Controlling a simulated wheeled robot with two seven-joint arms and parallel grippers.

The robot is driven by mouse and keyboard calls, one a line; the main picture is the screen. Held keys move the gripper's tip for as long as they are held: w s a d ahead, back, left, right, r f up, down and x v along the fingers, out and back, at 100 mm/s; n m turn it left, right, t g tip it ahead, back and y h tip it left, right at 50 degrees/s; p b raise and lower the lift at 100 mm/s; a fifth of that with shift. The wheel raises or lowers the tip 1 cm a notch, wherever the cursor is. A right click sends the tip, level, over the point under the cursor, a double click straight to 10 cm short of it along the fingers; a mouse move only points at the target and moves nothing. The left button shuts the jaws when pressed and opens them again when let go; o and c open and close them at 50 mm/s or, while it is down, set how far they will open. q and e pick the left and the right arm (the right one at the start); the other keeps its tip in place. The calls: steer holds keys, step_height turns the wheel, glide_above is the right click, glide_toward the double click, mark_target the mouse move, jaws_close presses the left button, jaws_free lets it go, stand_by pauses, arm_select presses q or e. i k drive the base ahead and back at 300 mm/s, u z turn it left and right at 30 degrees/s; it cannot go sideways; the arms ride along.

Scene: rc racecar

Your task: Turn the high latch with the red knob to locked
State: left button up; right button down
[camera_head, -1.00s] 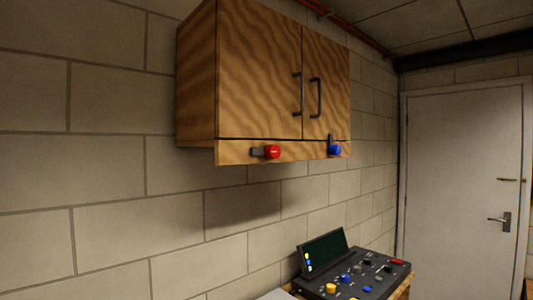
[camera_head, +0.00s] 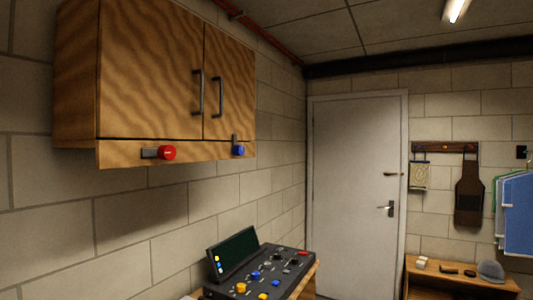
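The latch with the red knob (camera_head: 168,153) is on the wooden strip under the wall cabinet (camera_head: 150,70). Its grey bar (camera_head: 150,153) lies level, pointing left from the knob. A second latch with a blue knob (camera_head: 239,151) sits further right on the same strip, with its bar upright above the knob. Both cabinet doors look shut. Neither of my grippers is in view.
A control panel (camera_head: 270,272) with a tilted dark screen (camera_head: 233,250) stands below the cabinet. A white door (camera_head: 352,190) is on the far wall. A wooden bench (camera_head: 455,283) and hanging clothes (camera_head: 515,212) are at the right.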

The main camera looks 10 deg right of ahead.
mark_target(165, 152)
steer(key=z, duration=1.85)
steer(key=i, duration=3.4)
steer(key=u, duration=3.45)
